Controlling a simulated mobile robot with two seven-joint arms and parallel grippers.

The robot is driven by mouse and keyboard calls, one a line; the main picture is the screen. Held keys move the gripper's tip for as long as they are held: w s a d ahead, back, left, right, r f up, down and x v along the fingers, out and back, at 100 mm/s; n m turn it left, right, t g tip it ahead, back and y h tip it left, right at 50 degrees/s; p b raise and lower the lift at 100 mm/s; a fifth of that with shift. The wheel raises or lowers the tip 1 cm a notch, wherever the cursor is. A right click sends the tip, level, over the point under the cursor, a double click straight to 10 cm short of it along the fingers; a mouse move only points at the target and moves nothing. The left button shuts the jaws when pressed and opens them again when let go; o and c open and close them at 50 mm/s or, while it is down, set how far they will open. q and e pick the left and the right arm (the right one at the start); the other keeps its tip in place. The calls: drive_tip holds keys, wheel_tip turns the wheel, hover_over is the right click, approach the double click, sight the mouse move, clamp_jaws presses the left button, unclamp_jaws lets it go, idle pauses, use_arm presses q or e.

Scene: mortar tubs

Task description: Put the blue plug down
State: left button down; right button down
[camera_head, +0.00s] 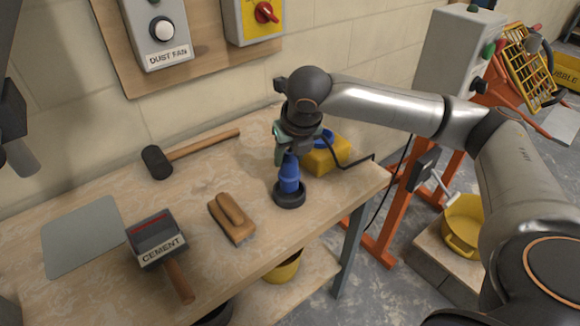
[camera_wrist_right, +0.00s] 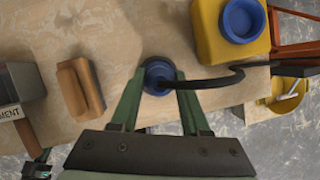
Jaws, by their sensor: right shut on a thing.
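The blue plug (camera_head: 289,176) is upright at the right end of the workbench. Its lower end is at a round black ring (camera_head: 289,197) on the bench; I cannot tell how far in it sits. My right gripper (camera_head: 287,155) points down from above and is shut on the plug's upper part. In the right wrist view the plug (camera_wrist_right: 158,73) shows between the green fingers, with a black cable (camera_wrist_right: 212,82) running off to the right.
A yellow box (camera_head: 322,160) with a blue round top stands just behind the plug. The bench's right edge is close.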

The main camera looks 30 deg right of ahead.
sight(289, 175)
wheel_tip(289, 175, down, 3)
drive_tip(key=shift+r, duration=0.1)
drive_tip(key=shift+c, duration=1.9)
unclamp_jaws()
